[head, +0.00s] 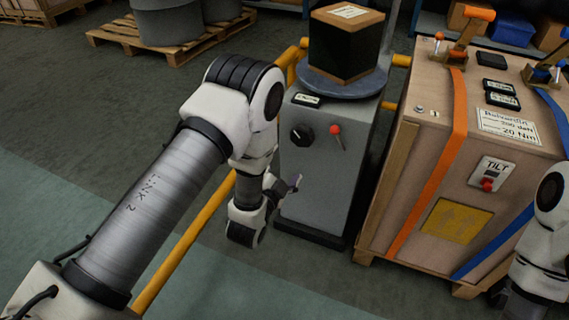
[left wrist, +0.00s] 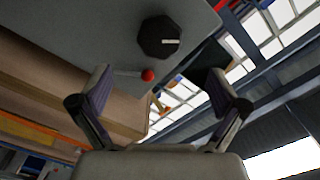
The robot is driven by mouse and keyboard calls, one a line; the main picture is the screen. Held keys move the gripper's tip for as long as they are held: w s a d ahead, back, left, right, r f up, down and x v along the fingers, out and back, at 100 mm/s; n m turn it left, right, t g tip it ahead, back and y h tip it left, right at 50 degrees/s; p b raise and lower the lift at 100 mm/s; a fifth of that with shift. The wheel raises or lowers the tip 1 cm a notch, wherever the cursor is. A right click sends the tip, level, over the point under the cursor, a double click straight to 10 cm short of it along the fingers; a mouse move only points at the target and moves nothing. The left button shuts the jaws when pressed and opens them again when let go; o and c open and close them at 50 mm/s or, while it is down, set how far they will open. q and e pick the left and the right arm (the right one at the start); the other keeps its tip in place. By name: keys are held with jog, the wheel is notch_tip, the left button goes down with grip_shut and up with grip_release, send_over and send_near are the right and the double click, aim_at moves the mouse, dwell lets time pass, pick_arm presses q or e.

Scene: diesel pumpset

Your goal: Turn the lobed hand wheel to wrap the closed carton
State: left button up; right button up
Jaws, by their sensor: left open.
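The lobed hand wheel (head: 301,135) is a black knob with a pale mark, on the front of a grey pedestal (head: 318,185). It also shows in the left wrist view (left wrist: 160,37). The carton (head: 343,48), closed with dark sides and brown edges, stands on a round turntable (head: 340,88) on top. My left gripper (head: 287,187) is low before the pedestal, below the wheel. In the left wrist view its fingers (left wrist: 160,88) are spread and empty, with the wheel ahead, apart from them. My right arm enters at the right edge; its gripper is not visible.
A red-ball lever (head: 336,130) sits right beside the wheel. A large strapped wooden crate (head: 440,160) stands close to the pedestal's right. A yellow rail (head: 190,250) runs behind my left arm. Pallets (head: 165,45) are at the back left.

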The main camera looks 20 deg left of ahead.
aim_at(300, 139)
pick_arm(q)
jog(key=shift+s, duration=0.25)
jog(key=w+n, duration=0.1)
jog(key=n, duration=0.5)
jog(key=w+n, duration=0.2)
jog(key=n, duration=0.4)
jog(key=w+n+p, duration=0.1)
jog(key=w+n, duration=0.1)
jog(key=n, duration=0.4)
jog(key=shift+d+n, duration=0.2)
jog(key=shift+n, duration=0.1)
jog(key=w+b, duration=0.1)
jog(key=w, duration=0.6)
jog(key=shift+d+b, duration=0.1)
jog(key=shift+b, duration=0.3)
jog(key=shift+r, duration=0.15)
jog(key=c, duration=1.2)
